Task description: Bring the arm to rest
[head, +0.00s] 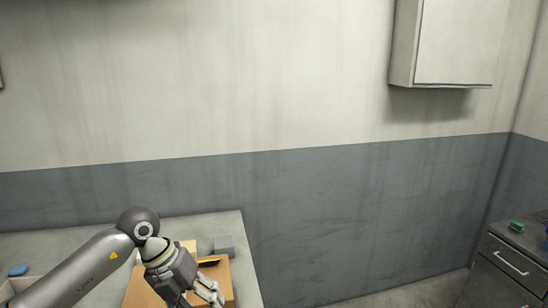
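My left arm (85,268) comes in from the lower left and reaches over a grey table (205,225). My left gripper (204,296) points down and to the right, above or in front of an orange-brown box or board (222,271). Its fingertips are small and close to the bottom edge, so I cannot tell whether they are open or shut, or whether they touch anything. My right arm and gripper are not in view.
A grey block (223,245) and a dark, yellow-edged item (208,262) are near the gripper. A blue item (18,270) is at the far left. A drawer cabinet (505,262) with a green item (516,226) stands right. A wall cabinet (455,42) hangs above.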

